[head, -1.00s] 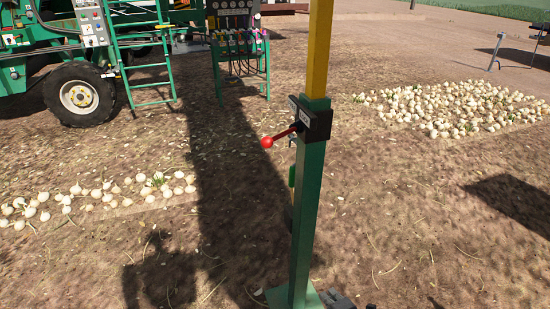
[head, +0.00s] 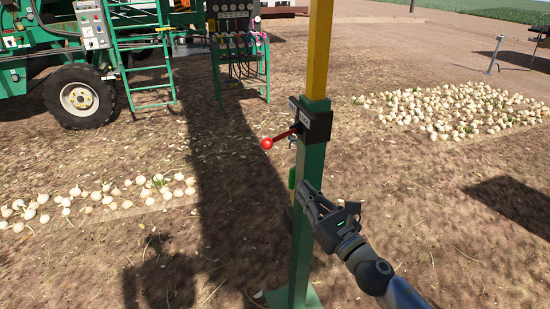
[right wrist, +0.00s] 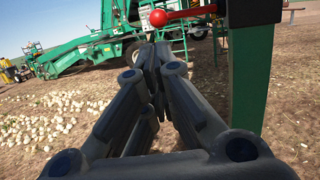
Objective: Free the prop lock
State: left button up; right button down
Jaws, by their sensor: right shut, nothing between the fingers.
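The prop (head: 307,210) is an upright post, green below and yellow above, on a green foot plate. A black lock block (head: 317,124) sits at the joint of the two colours. Its lever (head: 284,136) points left and ends in a red ball knob (head: 267,143). My right gripper (head: 306,190) is shut and empty, below the lock block and in front of the green post. In the right wrist view the red knob (right wrist: 158,18) shows just above and beyond the shut fingertips (right wrist: 149,55), with the post to the right. My left gripper is not in view.
A green machine with a wheel (head: 79,97) and a ladder stands at the back left. A stand with hoses (head: 240,50) is behind the post. Onions lie in patches at left (head: 90,203) and right (head: 450,108). The ground around the post is open.

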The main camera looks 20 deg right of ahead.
jog(key=p, duration=0.4)
send_near(283, 136)
jog(key=w+a, duration=0.2)
jog(key=a, duration=0.4)
jog(key=shift+w+a+f, duration=0.2)
jog(key=shift+w, duration=0.2)
jog(key=shift+w+a+f, duration=0.2)
jog(key=shift+w, duration=0.2)
